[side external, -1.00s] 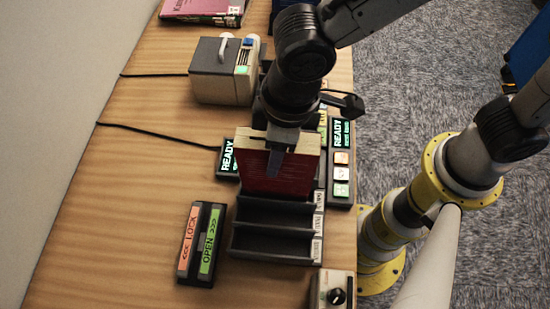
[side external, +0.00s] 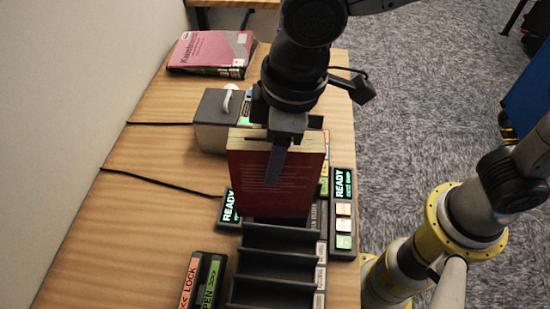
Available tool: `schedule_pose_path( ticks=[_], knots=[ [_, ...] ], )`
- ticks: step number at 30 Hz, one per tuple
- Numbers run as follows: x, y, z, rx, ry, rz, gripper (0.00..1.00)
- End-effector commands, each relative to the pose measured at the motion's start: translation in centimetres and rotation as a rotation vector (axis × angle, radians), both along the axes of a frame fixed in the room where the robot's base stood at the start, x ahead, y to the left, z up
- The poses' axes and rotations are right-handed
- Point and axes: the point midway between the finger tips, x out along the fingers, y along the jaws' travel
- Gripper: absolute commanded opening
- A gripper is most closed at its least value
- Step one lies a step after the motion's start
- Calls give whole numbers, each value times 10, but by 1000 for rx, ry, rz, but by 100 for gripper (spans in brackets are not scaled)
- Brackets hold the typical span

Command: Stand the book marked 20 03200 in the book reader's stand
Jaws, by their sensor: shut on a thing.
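My gripper (side external: 274,165) is shut on a red book (side external: 250,185) with a pale page edge on top, one finger lying against the near cover. The book is upright, at the far end of a black slotted rack (side external: 277,236). Its number cannot be read here. A dark piece shows just under its lower edge; I cannot tell whether the book rests on it or hangs above it. Glowing READY displays stand at the left (side external: 229,207) and right (side external: 343,183) of the book. The book reader's stand cannot be told apart clearly behind the book and gripper.
Several rack slots nearest the camera look empty. A LOCK/OPEN button block (side external: 202,283) lies left of the rack. A grey-and-cream box with a handle (side external: 217,112) stands behind, and a pink book (side external: 210,50) lies on a pile at the far end.

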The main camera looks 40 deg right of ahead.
Motion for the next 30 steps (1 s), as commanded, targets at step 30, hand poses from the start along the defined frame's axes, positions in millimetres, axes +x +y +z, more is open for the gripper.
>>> schedule_pose_path(
  ticks=[30],
  knots=[
    [31, -46, -91, -22, 26, -104, 0]
  ],
)
